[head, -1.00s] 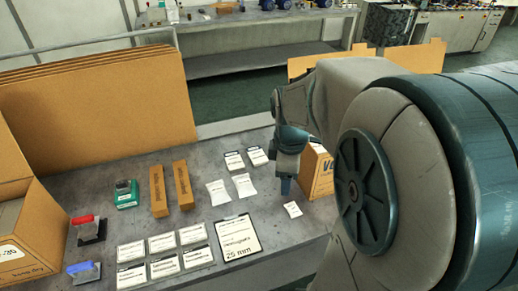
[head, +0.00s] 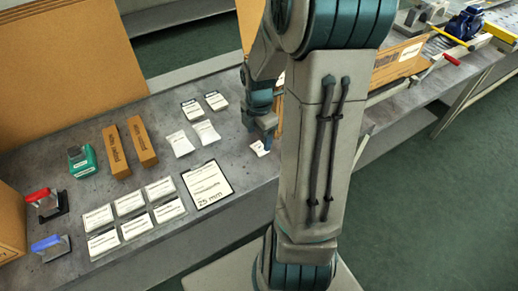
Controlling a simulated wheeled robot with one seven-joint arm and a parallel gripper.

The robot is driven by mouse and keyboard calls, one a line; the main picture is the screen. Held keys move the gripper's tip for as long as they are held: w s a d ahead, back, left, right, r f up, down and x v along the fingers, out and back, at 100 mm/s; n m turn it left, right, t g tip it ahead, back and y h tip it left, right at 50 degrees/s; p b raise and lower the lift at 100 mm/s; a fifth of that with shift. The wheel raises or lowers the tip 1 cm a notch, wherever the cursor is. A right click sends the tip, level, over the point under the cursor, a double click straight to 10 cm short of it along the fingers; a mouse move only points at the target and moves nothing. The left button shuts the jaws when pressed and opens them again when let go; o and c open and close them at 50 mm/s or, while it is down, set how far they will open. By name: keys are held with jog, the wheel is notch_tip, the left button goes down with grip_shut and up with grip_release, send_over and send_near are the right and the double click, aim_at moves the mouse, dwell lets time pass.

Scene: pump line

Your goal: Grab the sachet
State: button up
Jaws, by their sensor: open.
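A small white sachet (head: 261,148) with dark print lies flat on the grey table near its front edge. My gripper (head: 264,132) points down just above and beside it, close to its right end; part of the sachet is hidden behind the gripper. The jaws are open, and I cannot see anything between them. Two larger white packets, one (head: 180,144) and another (head: 205,132), lie to the left.
Several white cards (head: 130,203) lie in rows beside a clipboard (head: 207,184). Two brown boxes (head: 142,142), a green stamp (head: 81,161), a red-handled stamp (head: 46,204) and a blue-handled stamp (head: 50,247) stand left. A carton behind my arm is mostly hidden.

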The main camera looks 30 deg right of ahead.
aim_at(257, 148)
jog(key=shift+w+f, duration=0.2)
jog(key=shift+f, duration=1.25)
jog(key=shift+w+f, duration=0.15)
jog(key=shift+f, duration=1.3)
jog(key=c, duration=1.1)
